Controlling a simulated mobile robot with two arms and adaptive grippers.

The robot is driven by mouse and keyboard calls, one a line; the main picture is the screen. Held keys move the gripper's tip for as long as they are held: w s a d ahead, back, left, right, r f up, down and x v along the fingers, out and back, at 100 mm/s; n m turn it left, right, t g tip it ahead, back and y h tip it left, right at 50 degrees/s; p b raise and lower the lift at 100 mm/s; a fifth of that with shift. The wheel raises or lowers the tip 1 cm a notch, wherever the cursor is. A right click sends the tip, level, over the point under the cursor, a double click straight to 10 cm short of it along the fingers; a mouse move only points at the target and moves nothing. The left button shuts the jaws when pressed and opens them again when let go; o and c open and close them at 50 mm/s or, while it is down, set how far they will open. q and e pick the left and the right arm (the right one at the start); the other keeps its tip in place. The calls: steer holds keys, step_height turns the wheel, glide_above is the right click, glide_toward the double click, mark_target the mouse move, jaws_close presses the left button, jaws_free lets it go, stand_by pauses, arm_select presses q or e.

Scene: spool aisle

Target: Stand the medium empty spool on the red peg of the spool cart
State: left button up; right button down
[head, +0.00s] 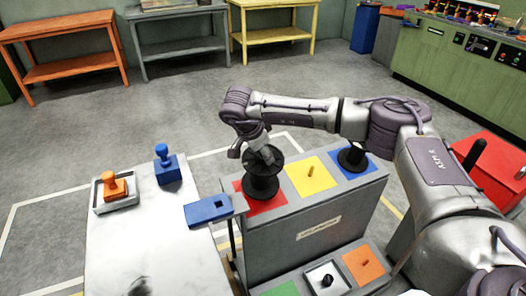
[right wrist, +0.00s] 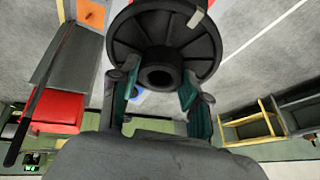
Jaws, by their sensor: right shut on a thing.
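A black spool (head: 262,183) stands upright over the red square (head: 268,208) on the top of the grey spool cart (head: 325,222). My right gripper (head: 265,155) is shut on the spool from above. In the right wrist view the spool (right wrist: 165,35) shows its round flange and open hub, with the gripper's fingers (right wrist: 160,85) on either side of it. The red peg is hidden by the spool. I cannot tell whether the spool's lower flange rests on the square or hangs just above it. My left gripper is not in view.
The cart's yellow square (head: 318,183) has a bare peg; another black spool (head: 352,157) stands on the blue square. Lower squares, including an orange one (head: 362,264), have pegs. At left, a white table (head: 155,245) holds blue and orange stamps. A red box (head: 492,160) stands right.

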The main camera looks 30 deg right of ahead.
mark_target(262, 163)
steer(key=shift+w+f+b, duration=0.15)
steer(key=shift+f+b, duration=0.45)
steer(key=shift+f, duration=0.35)
steer(key=shift+w+f+b, duration=0.15)
steer(key=shift+f+b, duration=0.35)
steer(key=shift+f, duration=0.25)
steer(key=shift+w+f+b, duration=0.1)
steer(key=shift+f+b, duration=0.35)
steer(key=shift+f, duration=0.25)
steer(key=shift+c, duration=2.3)
jaws_free()
steer(key=shift+r, duration=0.1)
steer(key=v, duration=0.7)
steer(key=shift+a+r, duration=0.2)
steer(key=shift+r, duration=0.15)
